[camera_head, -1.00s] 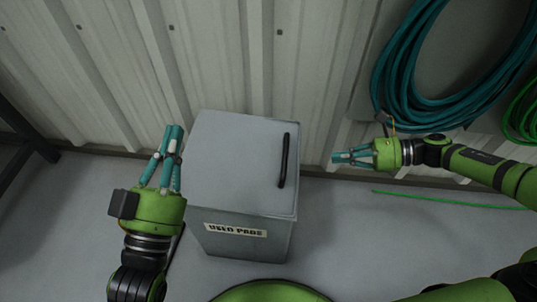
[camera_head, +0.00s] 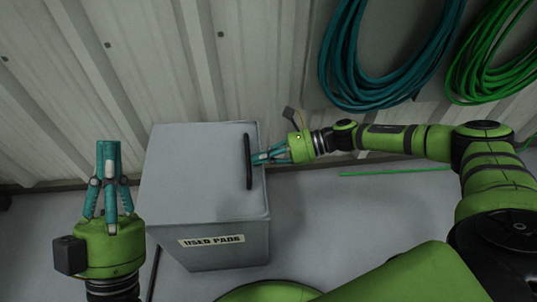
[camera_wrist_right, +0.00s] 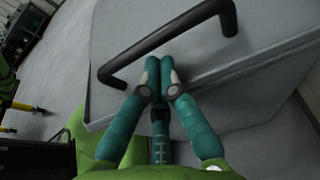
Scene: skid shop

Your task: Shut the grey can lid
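The grey can (camera_head: 225,250), labelled "USED PADS", stands on the floor against the wall. Its grey lid (camera_head: 195,165) lies over the top, with a black bar handle (camera_head: 248,162) near its right edge. I cannot tell whether the lid is fully down. My right gripper (camera_head: 256,159) is at the lid's right edge, next to the handle. In the right wrist view its teal fingertips (camera_wrist_right: 160,62) are together with nothing seen between them, close to the handle (camera_wrist_right: 170,45); contact is unclear. My left gripper (camera_head: 108,148) is shut and empty, left of the can.
The ribbed metal wall (camera_head: 240,60) is close behind the can. Coiled teal hose (camera_head: 385,60) and green hose (camera_head: 495,60) hang on it at the right. A green strip (camera_head: 385,173) lies on the floor.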

